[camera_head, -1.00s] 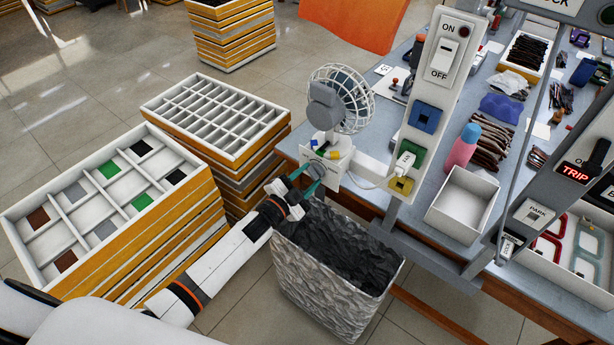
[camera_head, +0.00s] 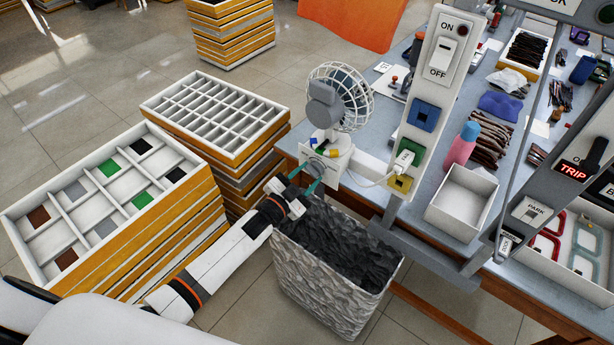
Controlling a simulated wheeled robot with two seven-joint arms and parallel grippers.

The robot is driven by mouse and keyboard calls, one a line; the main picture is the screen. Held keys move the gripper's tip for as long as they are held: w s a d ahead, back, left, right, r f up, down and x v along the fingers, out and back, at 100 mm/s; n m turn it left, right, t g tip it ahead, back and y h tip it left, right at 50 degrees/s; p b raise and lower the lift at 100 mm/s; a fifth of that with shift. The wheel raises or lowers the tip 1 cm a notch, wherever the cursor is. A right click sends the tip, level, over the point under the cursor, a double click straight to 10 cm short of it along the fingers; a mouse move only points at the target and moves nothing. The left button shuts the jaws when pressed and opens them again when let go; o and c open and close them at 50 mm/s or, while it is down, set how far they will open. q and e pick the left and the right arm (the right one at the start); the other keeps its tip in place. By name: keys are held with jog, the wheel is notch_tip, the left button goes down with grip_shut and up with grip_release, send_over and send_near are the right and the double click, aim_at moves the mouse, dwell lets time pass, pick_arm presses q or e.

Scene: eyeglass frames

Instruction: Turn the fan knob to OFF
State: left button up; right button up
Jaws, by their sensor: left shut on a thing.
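The fan (camera_head: 338,100) stands on the near left corner of the table, with a round wire cage and a grey motor housing. Its white base (camera_head: 330,158) carries a grey round knob (camera_head: 317,167) on the front. My left gripper (camera_head: 314,178) reaches up from the lower left and is shut on the knob. The fingers partly cover the knob, and its pointer and the OFF marking are too small to read. My right gripper does not show.
A grey textured bin (camera_head: 335,300) with dark filling stands just below my left gripper. Stacked compartment trays (camera_head: 215,110) stand at the left. A white post (camera_head: 430,85) with an ON/OFF switch rises right of the fan. A white cable runs from the base to the post.

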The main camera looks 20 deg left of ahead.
pick_arm(q)
jog(key=o, duration=0.7)
jog(key=shift+w+a+r, duration=0.2)
jog(key=shift+r, duration=0.15)
jog(key=shift+o, duration=1)
jog(key=shift+s+f, duration=0.1)
jog(key=shift+f, duration=0.1)
jog(key=b+v, duration=0.1)
jog(key=v, duration=1.1)
jog(key=shift+b, duration=0.35)
